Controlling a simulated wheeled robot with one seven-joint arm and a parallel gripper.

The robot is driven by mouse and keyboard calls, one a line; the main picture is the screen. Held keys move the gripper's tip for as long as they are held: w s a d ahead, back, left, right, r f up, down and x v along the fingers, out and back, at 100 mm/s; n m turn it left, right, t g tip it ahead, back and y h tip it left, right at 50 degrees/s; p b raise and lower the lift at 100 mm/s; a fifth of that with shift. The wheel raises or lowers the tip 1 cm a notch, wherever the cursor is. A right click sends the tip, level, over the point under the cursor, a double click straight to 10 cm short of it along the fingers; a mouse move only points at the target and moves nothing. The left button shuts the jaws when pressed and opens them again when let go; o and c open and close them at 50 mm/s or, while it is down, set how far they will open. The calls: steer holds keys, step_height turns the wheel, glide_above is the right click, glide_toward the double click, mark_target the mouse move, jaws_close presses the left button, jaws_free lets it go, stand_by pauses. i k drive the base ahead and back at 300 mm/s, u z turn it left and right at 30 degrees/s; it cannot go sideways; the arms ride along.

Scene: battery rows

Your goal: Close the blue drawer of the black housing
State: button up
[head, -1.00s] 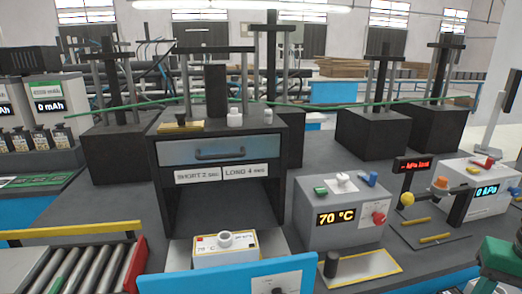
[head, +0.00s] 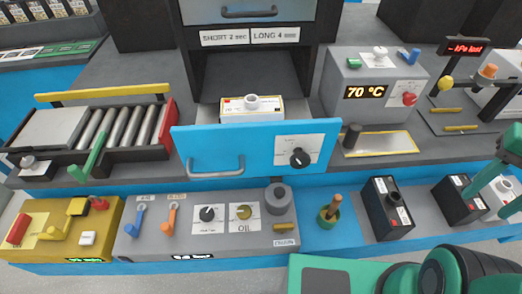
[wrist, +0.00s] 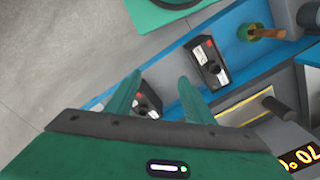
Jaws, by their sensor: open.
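The black housing (head: 190,62) stands at the back middle of the bench in the head view, its top cut off. Its blue drawer (head: 185,150) is pulled out toward me, with a bar handle (head: 216,167) at left and a dial (head: 299,157) at right on its front. A white box (head: 251,110) with a round grey top sits in the drawer. My gripper (wrist: 158,82) is open and empty in the wrist view. Its green fingers show at the right edge of the head view, well right of the drawer and apart from it.
Black batteries (head: 388,207) stand on the blue front ledge between the drawer and my gripper, near a wooden-handled tool in a green pot (head: 330,212). A grey 70 °C box (head: 375,92) is right of the housing. A roller conveyor (head: 108,130) is at left.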

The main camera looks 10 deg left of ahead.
mark_target(210, 148)
steer(key=u, duration=0.85)
steer(key=k, duration=0.85)
steer(key=z, duration=1)
steer(key=i, duration=0.5)
steer(key=u, duration=0.05)
